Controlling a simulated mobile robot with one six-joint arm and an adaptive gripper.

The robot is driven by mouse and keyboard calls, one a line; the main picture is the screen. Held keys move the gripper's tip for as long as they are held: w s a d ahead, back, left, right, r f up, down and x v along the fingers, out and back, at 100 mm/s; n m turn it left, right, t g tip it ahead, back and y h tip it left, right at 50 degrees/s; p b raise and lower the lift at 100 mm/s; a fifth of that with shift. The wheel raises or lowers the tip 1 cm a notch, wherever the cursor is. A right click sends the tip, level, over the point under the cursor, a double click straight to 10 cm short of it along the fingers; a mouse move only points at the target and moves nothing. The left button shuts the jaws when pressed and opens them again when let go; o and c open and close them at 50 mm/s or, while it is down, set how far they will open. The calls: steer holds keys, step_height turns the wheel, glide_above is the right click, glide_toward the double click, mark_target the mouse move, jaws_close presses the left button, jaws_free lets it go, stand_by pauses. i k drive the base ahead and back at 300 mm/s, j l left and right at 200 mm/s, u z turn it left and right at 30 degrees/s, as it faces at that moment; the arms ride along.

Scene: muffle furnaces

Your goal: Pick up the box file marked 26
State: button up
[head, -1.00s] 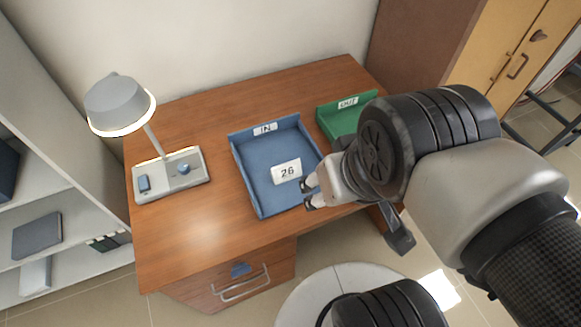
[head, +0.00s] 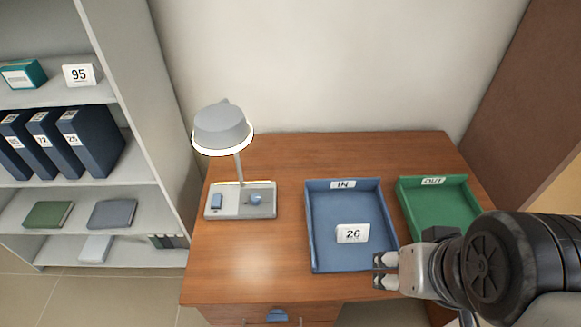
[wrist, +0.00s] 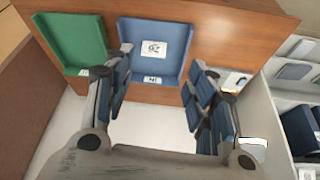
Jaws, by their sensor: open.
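A white card reading 26 (head: 352,233) lies in the blue IN tray (head: 374,190) on the desk. The card also shows upside down in the wrist view (wrist: 152,48). Dark blue box files (head: 98,142) stand in a row on the shelf at left in the head view. Their labels are too small to read surely, so I cannot tell which is marked 26. My gripper (head: 379,270) is open and empty by the tray's front right corner. In the wrist view its two fingers (wrist: 157,70) are wide apart, with the tray beyond them.
A green OUT tray (head: 432,183) is right of the blue tray. A lamp (head: 222,130) stands on the desk's left side. The shelf unit (head: 150,150) also holds a card marked 95 (head: 79,74) and flat books (head: 112,214). The desk's front left is clear.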

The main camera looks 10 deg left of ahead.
mark_target(92, 131)
steer(key=u, duration=2)
